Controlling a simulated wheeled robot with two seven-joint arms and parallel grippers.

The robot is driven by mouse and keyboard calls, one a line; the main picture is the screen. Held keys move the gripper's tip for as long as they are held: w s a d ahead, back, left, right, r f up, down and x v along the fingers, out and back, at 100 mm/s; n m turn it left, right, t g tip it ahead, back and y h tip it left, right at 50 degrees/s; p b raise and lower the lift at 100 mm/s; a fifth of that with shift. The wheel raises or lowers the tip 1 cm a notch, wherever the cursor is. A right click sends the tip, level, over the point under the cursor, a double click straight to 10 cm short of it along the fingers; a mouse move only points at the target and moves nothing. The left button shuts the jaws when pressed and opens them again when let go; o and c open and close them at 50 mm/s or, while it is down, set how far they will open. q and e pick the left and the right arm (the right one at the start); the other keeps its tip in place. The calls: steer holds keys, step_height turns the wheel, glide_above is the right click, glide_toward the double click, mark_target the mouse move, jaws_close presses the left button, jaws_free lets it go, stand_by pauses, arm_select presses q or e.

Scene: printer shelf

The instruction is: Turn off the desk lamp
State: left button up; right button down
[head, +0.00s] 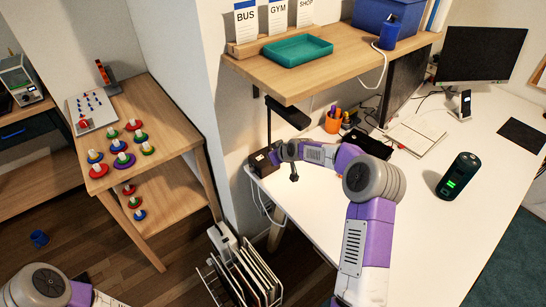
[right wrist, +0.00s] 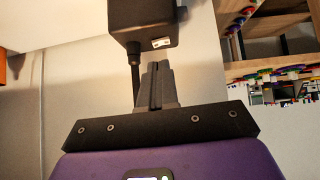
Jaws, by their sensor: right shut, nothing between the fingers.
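The desk lamp (head: 269,128) stands at the desk's near left corner, a thin black post with a dark head (head: 289,112) under the shelf. Its dark, boxy base (head: 259,161) is partly hidden by my right gripper (head: 275,157). In the right wrist view, the black base (right wrist: 145,22) has a small pale switch (right wrist: 162,43) on its face. My right gripper, also in the right wrist view (right wrist: 157,68), is shut and empty, its tips just short of or at the base near the switch; contact is unclear. My left gripper is out of view. I cannot tell whether the lamp is lit.
An orange pen cup (head: 333,121), an open notebook (head: 415,136) and a dark green cylinder (head: 459,176) stand on the white desk (head: 420,235). The wooden shelf (head: 330,67) overhangs the lamp. A wire rack (head: 243,268) stands on the floor below.

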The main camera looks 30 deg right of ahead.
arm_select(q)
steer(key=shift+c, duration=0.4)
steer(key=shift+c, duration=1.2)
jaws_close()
arm_select(e)
steer(key=s+a+f+m+g+y, duration=0.2)
steer(key=s+a+f+g, duration=0.1)
steer(key=s+a+f, duration=1.05)
steer(key=s+a+f+m+g, duration=0.1)
steer(key=s+a+f, duration=0.2)
steer(key=s, duration=0.5)
steer(key=s+a+f+m+g, duration=0.1)
steer(key=s+a+f+g, duration=0.1)
steer(key=s, duration=0.6)
steer(key=s+a+f+m+g, duration=0.1)
steer(key=s+a+f, duration=0.3)
steer(key=s, duration=0.5)
steer(key=shift+a+g+y, duration=0.3)
steer(key=shift+a+g, duration=0.2)
steer(key=shift+g, duration=0.1)
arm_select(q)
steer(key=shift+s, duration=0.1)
arm_select(e)
steer(key=shift+s, duration=0.2)
